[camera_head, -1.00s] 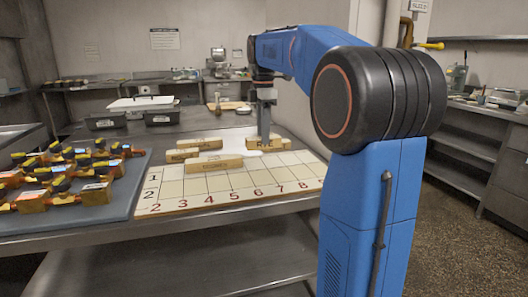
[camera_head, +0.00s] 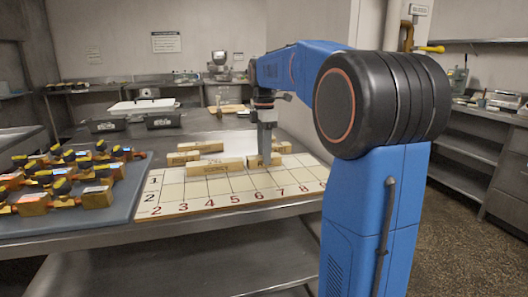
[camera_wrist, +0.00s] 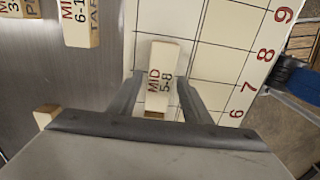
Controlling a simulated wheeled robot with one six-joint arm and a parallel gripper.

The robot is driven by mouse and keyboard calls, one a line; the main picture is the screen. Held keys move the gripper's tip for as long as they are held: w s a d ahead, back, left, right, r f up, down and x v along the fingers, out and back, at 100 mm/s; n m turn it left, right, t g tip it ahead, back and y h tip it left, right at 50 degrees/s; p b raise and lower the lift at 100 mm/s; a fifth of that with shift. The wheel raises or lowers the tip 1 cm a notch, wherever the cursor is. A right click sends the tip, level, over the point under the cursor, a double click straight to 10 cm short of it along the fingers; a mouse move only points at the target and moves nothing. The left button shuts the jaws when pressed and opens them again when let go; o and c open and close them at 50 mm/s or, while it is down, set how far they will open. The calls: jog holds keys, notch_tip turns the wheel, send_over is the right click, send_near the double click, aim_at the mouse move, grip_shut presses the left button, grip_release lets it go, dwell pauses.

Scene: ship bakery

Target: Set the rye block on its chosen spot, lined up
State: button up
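A pale wooden block, likely the rye block, shows in the wrist view (camera_wrist: 160,80) with the label "MID 5-8". No word "rye" is readable. It sits between the two fingers of my gripper (camera_wrist: 163,82), which appear shut on it, over the white numbered grid board (camera_wrist: 222,35). In the head view, the block (camera_head: 253,162) is at the grid's far edge, above columns 6 and 7, below my gripper (camera_head: 266,164). Whether the block touches the board is unclear.
Another long block (camera_head: 214,167) lies left of my gripper at the board's far edge. More blocks (camera_head: 200,147) lie behind. Black containers (camera_head: 162,120) stand farther back. The front grid squares are clear.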

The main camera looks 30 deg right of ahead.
jog(key=shift+r, duration=0.1)
notch_tip(320, 180, up, 12)
dwell(0.8)
dwell(0.4)
